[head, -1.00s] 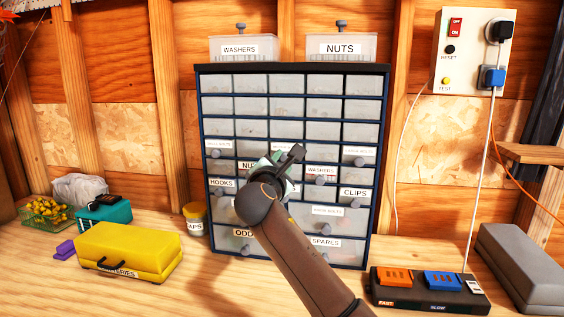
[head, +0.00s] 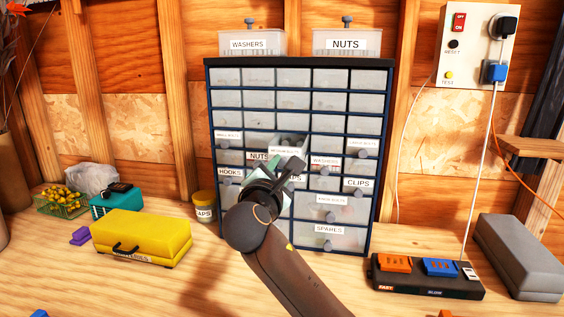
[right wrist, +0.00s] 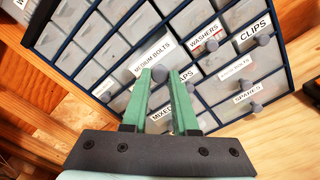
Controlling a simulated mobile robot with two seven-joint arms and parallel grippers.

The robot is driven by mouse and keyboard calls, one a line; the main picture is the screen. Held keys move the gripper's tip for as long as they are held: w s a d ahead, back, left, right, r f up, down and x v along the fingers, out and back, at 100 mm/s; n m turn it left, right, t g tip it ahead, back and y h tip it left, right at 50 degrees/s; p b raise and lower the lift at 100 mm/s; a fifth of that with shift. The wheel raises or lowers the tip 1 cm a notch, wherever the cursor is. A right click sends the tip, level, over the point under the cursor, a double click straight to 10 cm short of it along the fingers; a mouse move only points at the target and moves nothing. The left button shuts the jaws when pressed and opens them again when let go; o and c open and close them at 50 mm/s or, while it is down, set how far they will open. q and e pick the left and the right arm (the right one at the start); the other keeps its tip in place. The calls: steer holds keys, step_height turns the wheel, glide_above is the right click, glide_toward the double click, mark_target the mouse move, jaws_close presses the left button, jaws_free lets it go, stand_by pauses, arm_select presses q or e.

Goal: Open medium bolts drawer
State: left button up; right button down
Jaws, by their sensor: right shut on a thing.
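The medium bolts drawer (head: 285,151) is in the middle column of the dark blue drawer cabinet (head: 306,63). Its front stands out from the cabinet, and part of its inside shows above the label. In the right wrist view its "MEDIUM BOLTS" label (right wrist: 152,56) is readable, with the round grey knob (right wrist: 159,73) just below. My right gripper (head: 288,167) is at this drawer front. Its green fingers (right wrist: 162,82) are shut on the knob, one on each side. The gripper hides some lower drawers in the head view. My left gripper is not in view.
Clear bins of washers (head: 252,43) and nuts (head: 347,44) stand on the cabinet. A black charger (head: 427,277) is at the right. Bench space before the cabinet is partly clear.

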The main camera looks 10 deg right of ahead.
steer(key=c, duration=0.7)
jaws_free()
steer(key=b+v, duration=0.2)
steer(key=v, duration=1)
steer(key=shift+s, duration=0.2)
